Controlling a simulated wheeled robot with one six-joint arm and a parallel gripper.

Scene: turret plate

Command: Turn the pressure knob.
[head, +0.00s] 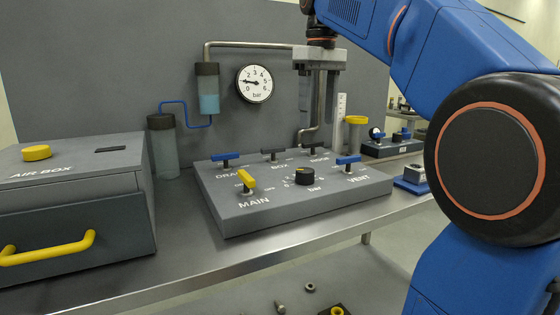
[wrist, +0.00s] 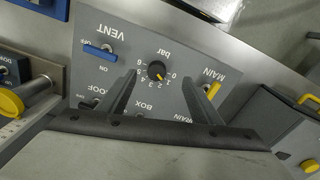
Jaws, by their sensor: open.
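The black round pressure knob (head: 304,176) sits on the grey panel (head: 240,222) above the label "bar". In the wrist view the knob (wrist: 156,70) has a yellow mark pointing to the lower right, near the low end of its 0 to 6 scale. My gripper (head: 317,122) points down above the panel in the head view, apart from the knob. In the wrist view the fingers of my gripper (wrist: 163,78) are spread and empty, with the knob showing between and beyond their tips. The round bar gauge (head: 255,83) hangs on the back wall.
A yellow MAIN lever (head: 246,181) and a blue VENT lever (head: 348,162) flank the knob. A blue lever (head: 225,159) and dark levers stand behind. The air box (head: 75,200) stands at left. A yellow-capped cylinder (head: 355,132) stands behind the panel.

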